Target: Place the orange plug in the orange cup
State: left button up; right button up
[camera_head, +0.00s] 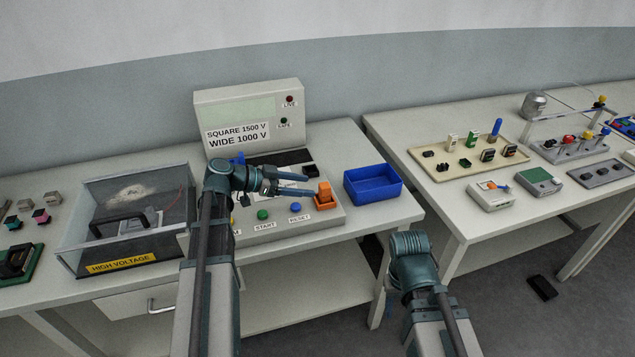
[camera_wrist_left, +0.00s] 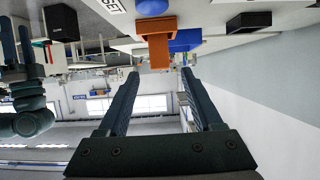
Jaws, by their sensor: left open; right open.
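The orange plug (camera_head: 324,189) is an upright block standing on the console at the table's front right. The wider, darker orange cup (camera_head: 325,203) is directly beneath it, and the plug appears to be seated in it. The left wrist view is upside down and shows the plug (camera_wrist_left: 158,50) projecting from the wider orange cup (camera_wrist_left: 155,24). My left gripper (camera_head: 313,186) is open and empty, its fingertips just left of the plug and apart from it. My right gripper (camera_wrist_left: 15,28) is open and empty; its fingers are mostly hidden in the head view.
A blue bin (camera_head: 372,187) stands right of the console (camera_head: 270,237), which has green and blue buttons. A clear high-voltage box (camera_head: 130,220) is at left. A second table (camera_head: 440,190) at right holds trays of parts. A floor gap separates the tables.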

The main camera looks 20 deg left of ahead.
pick_arm(q)
jog(key=p+v, duration=0.1)
jog(key=v, duration=0.4)
jog(key=shift+a, duration=0.15)
jog(key=s+d+f+g, duration=0.1)
jog(key=d, duration=0.2)
jog(key=s+d+f+n+g+y, duration=0.1)
jog(key=d+f, duration=0.1)
jog(key=d, duration=0.2)
jog(key=s+d+f+g+p, duration=0.1)
jog(key=d+g, duration=0.1)
jog(key=d, duration=0.1)
jog(key=shift+s+d+f+y, duration=0.2)
jog(key=shift+d+f+y, duration=0.1)
jog(key=shift+d+f, duration=0.1)
jog(key=s+d+f+n+g+y+p, duration=0.1)
jog(key=s+d+f+n+g+y, duration=0.2)
jog(key=s+d+f+n+y, duration=0.3)
jog(key=s+d+y, duration=0.5)
jog(key=s+d, duration=0.1)
jog(key=s, duration=0.2)
jog(key=shift+s+f+g, duration=0.25)
jog(key=shift+g, duration=0.15)
